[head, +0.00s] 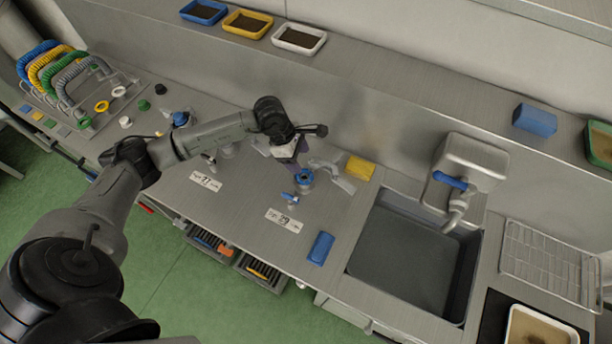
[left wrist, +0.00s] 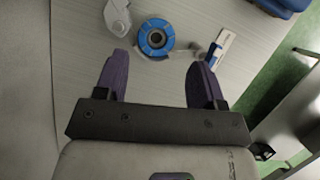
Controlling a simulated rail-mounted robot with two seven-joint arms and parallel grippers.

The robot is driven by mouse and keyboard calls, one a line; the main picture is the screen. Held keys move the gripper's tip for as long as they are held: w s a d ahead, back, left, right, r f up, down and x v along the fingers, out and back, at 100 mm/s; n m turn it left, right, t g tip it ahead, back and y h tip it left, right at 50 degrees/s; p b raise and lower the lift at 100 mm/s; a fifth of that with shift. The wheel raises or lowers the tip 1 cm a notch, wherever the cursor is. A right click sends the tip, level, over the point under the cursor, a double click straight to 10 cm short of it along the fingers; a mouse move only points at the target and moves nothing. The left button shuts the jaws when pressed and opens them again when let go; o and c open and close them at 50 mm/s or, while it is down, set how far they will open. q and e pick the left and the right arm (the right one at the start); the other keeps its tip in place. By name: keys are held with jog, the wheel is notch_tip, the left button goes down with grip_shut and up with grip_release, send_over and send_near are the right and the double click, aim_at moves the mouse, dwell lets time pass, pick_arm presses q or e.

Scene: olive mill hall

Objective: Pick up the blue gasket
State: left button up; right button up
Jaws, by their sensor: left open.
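The blue gasket (head: 304,181) is a ring seated around the grey round top of a metal fitting on the worktop. In the left wrist view the blue gasket (left wrist: 143,40) lies just beyond the fingertips, roughly midway between them. My left gripper (head: 291,163) is above and just behind the fitting in the head view. Its purple fingers show in the left wrist view (left wrist: 158,65), spread apart with nothing between them. The fingers look apart from the gasket. My right gripper is not in view.
A blue lever (head: 290,197) and number card (head: 284,220) lie in front of the fitting. A grey clamp-like part (head: 342,182) and yellow sponge (head: 360,168) are to its right, then the sink (head: 405,255). A blue block (head: 321,248) lies near the front edge.

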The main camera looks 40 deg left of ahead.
aim_at(311, 178)
pick_arm(q)
jog(key=shift+p+x, duration=0.4)
jog(key=shift+x, duration=4.25)
jog(key=shift+w, duration=0.1)
jog(key=shift+c, duration=0.4)
jog(key=c, duration=0.4)
jog(key=shift+r, duration=0.15)
